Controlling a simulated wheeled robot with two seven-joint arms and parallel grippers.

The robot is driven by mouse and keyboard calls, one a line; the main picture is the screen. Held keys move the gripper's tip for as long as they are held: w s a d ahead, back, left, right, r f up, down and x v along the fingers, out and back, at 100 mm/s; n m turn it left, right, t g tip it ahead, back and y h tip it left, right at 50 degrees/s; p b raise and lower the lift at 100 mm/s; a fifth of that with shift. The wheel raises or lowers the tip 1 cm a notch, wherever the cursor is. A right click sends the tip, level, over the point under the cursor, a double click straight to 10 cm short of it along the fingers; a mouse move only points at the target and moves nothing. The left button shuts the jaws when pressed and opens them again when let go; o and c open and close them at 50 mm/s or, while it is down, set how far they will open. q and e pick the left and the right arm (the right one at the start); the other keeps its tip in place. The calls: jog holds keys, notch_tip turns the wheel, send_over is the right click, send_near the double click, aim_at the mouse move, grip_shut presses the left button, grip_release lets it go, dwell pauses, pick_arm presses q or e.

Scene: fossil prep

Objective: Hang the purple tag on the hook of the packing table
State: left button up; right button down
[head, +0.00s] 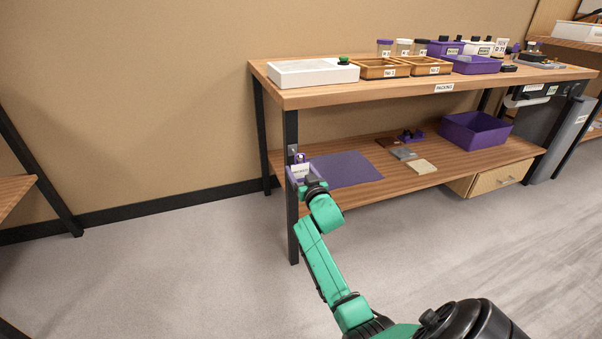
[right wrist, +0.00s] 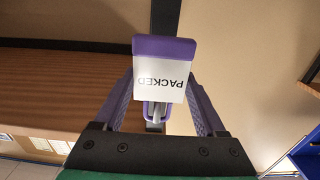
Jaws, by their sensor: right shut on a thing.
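The purple tag (right wrist: 165,47) has a white label reading PACKED, upside down in the right wrist view. In the head view the tag (head: 300,171) is small, at the front left leg of the packing table (head: 440,87). My right gripper (head: 305,181) is shut on the tag, beside that leg. In the right wrist view its purple fingers stand on both sides of the tag. A small light metal part, apparently the hook (head: 292,149), shows on the leg just above the tag. I cannot tell whether the tag's loop is around it. My left gripper is out of view.
The table's lower shelf holds a purple mat (head: 345,169), several small slabs and a purple bin (head: 475,130). The top carries a white tray (head: 312,72), wooden trays (head: 380,68) and jars. The floor left of the leg is clear.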

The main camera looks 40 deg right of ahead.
jog(key=shift+w+d+f, duration=0.1)
jog(key=shift+w+f, duration=0.15)
jog(key=shift+f, duration=0.05)
jog(key=shift+w+b, duration=0.15)
jog(key=shift+b, duration=0.15)
